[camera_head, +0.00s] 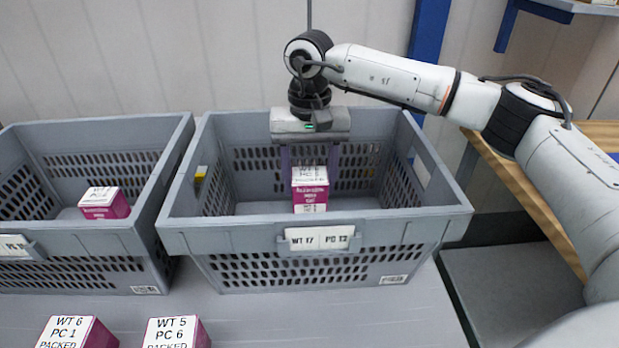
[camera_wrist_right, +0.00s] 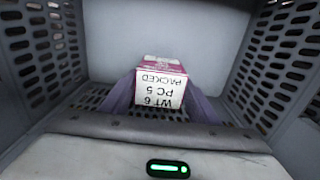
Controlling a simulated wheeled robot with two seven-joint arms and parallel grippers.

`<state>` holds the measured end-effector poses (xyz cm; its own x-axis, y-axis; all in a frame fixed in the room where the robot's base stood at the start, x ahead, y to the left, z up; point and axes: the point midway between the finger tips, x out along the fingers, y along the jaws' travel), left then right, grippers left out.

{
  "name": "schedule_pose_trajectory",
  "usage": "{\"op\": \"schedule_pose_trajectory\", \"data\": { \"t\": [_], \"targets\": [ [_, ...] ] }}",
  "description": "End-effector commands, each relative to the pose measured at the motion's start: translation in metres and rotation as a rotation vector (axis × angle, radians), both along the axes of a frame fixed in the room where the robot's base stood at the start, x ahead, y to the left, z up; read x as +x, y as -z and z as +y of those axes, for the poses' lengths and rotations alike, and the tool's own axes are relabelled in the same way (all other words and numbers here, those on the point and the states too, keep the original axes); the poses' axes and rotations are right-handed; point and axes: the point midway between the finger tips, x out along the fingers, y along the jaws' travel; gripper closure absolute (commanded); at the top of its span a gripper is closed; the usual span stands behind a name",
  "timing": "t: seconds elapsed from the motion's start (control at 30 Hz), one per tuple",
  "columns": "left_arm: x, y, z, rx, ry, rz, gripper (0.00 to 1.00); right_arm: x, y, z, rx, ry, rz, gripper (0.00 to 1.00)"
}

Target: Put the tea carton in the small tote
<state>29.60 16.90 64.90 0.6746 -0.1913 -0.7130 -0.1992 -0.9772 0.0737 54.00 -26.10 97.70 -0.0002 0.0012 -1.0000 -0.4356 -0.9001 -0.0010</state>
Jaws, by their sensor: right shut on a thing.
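A magenta tea carton (camera_head: 310,188) with a white printed top is inside the right grey tote (camera_head: 230,238) in the head view. My right gripper (camera_head: 310,178) reaches down into that tote, its two fingers shut on the carton's sides. In the right wrist view the carton (camera_wrist_right: 158,85) sits between the two purple-grey fingers, its label upside down. I cannot tell whether the carton touches the tote floor. The tote's front label reads WT 17, PC 12. My left gripper is not in view.
Another grey tote (camera_head: 85,238) at the left holds a similar magenta carton (camera_head: 104,203). Two more magenta cartons stand in front, one at the left (camera_head: 72,331) and one to its right (camera_head: 176,332). The grey surface (camera_head: 330,315) before the right tote is clear.

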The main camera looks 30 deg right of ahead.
Motion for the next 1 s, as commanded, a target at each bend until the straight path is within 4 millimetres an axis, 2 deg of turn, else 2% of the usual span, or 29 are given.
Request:
{"op": "schedule_pose_trajectory", "data": {
  "t": [0.43, 0.47, 0.53, 0.87, 1.0],
  "targets": [
    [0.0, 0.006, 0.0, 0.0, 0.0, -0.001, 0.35, 0.0, 0.01, 0.0, 0.0, -0.001, -0.001, 0.74],
    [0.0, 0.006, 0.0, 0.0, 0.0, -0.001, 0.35, 0.0, 0.011, 0.0, 0.0, -0.001, 0.0, 0.4],
    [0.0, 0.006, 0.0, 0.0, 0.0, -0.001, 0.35, 0.0, 0.011, 0.0, 0.0, -0.001, 0.0, 0.29],
    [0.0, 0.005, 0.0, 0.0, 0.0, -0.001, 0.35, 0.0, 0.009, 0.0, 0.0, -0.001, 0.0, 0.27],
    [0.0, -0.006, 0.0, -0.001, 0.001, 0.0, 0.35, 0.0, -0.008, 0.0, 0.0, -0.001, -0.001, 0.27]
  ]
}}
